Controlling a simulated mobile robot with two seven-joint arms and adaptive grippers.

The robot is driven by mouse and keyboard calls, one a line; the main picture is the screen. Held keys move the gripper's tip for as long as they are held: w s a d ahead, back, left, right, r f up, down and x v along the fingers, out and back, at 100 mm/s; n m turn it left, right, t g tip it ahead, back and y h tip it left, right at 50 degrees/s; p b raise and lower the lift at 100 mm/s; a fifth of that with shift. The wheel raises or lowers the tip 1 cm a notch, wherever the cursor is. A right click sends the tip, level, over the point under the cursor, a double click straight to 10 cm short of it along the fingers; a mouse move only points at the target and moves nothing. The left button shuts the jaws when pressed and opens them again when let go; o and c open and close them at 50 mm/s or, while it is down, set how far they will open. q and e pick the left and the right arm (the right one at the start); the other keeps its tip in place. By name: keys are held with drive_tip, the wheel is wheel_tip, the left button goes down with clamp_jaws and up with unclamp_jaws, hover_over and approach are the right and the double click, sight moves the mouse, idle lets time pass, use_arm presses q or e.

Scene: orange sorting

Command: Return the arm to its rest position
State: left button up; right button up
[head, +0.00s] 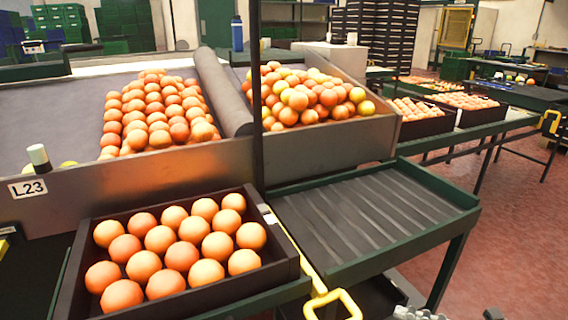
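My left arm and gripper are not in the head view. At the bottom edge, right of centre, grey and dark parts (418,314) just show; they look like part of my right gripper or arm. They are cut off by the frame, so I cannot see the fingers or whether they hold anything. They are below and in front of the green-framed roller table, apart from the black crate of oranges.
A black crate (283,268) full of oranges stands front left. The green-framed roller table (370,218) beside it is empty. A yellow handle (333,304) juts out near its front. Sloped bins (190,160) of oranges lie behind. Red floor (520,220) is open at right.

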drive_tip(key=w+d+f+m+t+h+p, duration=0.1)
drive_tip(key=w+d+f+m+t+h, duration=0.2)
drive_tip(key=m+h, duration=0.4)
drive_tip(key=w+d+f+m+t+h+p, duration=0.1)
drive_tip(key=w+d+f+m+h, duration=0.1)
drive_tip(key=d+f+m+h, duration=0.55)
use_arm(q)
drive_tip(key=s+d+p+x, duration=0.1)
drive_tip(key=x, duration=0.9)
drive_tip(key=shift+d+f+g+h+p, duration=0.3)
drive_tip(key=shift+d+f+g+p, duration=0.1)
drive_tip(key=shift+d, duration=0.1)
use_arm(e)
drive_tip(key=s+a+f+m+g, duration=0.4)
drive_tip(key=s+f+m+g, duration=0.1)
drive_tip(key=s, duration=0.2)
drive_tip(key=s+a+f+m+g, duration=0.4)
drive_tip(key=s+m+g, duration=0.1)
drive_tip(key=s, duration=0.2)
drive_tip(key=shift+s+a+f, duration=0.2)
drive_tip(key=shift+a+f, duration=0.1)
drive_tip(key=shift+f, duration=0.05)
